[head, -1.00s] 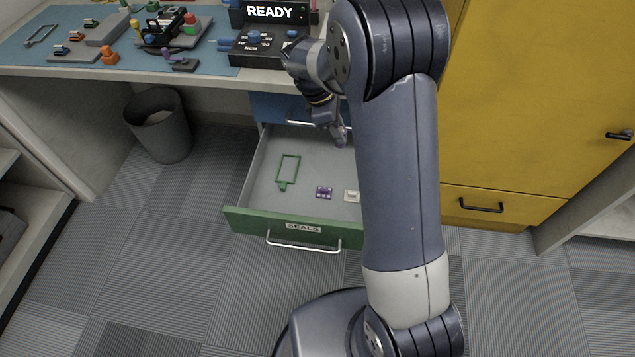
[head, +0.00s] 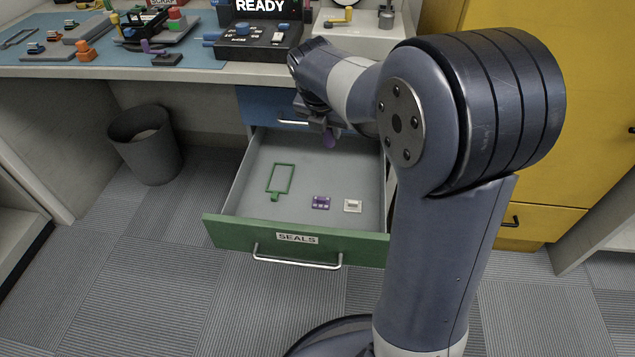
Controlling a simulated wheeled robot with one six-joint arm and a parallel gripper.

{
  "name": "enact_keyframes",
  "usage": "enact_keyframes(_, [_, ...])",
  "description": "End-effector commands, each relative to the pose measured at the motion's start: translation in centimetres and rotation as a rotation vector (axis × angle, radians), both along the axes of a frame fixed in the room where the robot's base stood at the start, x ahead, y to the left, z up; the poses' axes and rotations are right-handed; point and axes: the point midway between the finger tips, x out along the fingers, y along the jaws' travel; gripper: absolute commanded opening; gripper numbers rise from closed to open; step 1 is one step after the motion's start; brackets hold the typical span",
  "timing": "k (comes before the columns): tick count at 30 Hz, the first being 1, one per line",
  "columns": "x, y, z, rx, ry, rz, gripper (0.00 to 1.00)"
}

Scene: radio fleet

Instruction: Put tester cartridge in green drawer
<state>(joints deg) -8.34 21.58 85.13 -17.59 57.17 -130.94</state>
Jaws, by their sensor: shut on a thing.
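The green drawer (head: 222,235) stands open below the bench, its front labelled SEALS. My gripper (head: 326,126) is above the back part of the open drawer, pointing down. It is shut on a small purple piece (head: 330,138), which I take to be the tester cartridge. Only its lower part shows below the fingers, and it seems to hang above the drawer floor. Inside the drawer lie a green outline frame with a tab (head: 268,178), a small purple block (head: 321,203) and a small white block (head: 352,206).
A blue drawer (head: 262,106) sits closed above the green one. The bench above holds a tester reading READY (head: 255,42) and several parts on a blue mat (head: 205,57). A grey bin (head: 145,150) stands left; a yellow cabinet (head: 590,110) stands right.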

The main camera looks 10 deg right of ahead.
Motion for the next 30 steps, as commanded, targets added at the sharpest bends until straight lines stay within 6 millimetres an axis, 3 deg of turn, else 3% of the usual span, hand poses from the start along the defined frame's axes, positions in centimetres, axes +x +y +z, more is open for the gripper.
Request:
enact_keyframes(9, [-0.1,0.0,-8.4,0.000,0.006,0.004,0.02])
enact_keyframes(15, [-0.1,0.0,-12.5,-0.001,0.004,0.003,0.02])
enact_keyframes(21, [0.2,-0.1,-13.6,0.000,0.002,0.003,0.02])
enact_keyframes(30, [3.4,-2.3,-14.3,-0.001,0.003,0.002,0.02])
